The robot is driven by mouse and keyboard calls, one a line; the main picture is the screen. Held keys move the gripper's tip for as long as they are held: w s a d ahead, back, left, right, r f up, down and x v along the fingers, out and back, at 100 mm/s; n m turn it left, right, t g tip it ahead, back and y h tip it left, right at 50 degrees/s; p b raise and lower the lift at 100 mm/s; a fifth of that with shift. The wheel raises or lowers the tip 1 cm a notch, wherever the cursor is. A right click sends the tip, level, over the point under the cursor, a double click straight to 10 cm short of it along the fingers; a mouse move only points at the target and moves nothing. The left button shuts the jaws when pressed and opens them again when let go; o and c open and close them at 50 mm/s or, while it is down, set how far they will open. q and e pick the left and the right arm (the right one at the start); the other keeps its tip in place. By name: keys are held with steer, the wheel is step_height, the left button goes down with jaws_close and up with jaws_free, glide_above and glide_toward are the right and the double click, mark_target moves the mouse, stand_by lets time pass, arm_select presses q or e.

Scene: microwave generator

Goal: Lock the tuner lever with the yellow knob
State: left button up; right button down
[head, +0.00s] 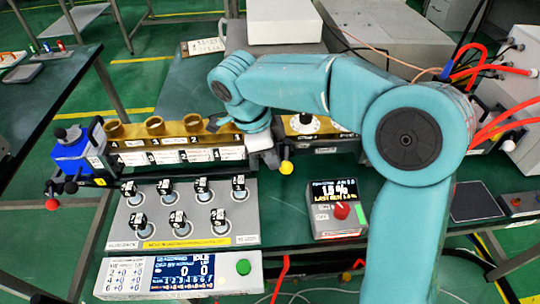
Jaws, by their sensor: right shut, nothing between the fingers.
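A yellow knob (286,168) sticks out below the front of the brass tuner section, just right of my right gripper. The lever it sits on is mostly hidden by the gripper, so I cannot tell its angle. My right gripper (270,158) points down in front of the brass waveguide (182,129). It is shut with nothing in it, very close to the knob. I cannot tell whether it touches the lever. A second, smaller yellow knob (101,181) shows at the left end, near a blue block (80,155). My left gripper is not in view.
A grey panel (245,226) with several numbered short plugs lies in front of the waveguide. A display box with a red knob (341,211) stands right of it. A white readout unit (180,272) is at the front. Red cables (500,110) run at the right.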

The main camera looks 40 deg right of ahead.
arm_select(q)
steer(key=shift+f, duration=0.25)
arm_select(e)
steer(key=shift+s+d+n, duration=0.1)
steer(key=shift+s+n, duration=0.05)
steer(key=shift+n, duration=0.15)
steer(key=shift+s+d+f+n+t+b, duration=0.1)
steer(key=shift+s+d+n+t+b, duration=0.1)
steer(key=shift+s+d+n+b, duration=0.3)
steer(key=shift+s+d+f+n+t+b, duration=0.1)
steer(key=shift+s+d+n+t+b, duration=0.2)
steer(key=shift+n+b, duration=0.45)
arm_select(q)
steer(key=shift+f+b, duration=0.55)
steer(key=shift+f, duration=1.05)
arm_select(e)
steer(key=shift+s+d+r+n+t+h, duration=0.15)
steer(key=shift+s+d+n, duration=0.35)
steer(key=shift+n, duration=0.25)
steer(key=shift+s+d+n+t+h, duration=0.15)
steer(key=shift+s+d+n, duration=0.25)
steer(key=shift+n, duration=0.3)
steer(key=shift+d, duration=0.15)
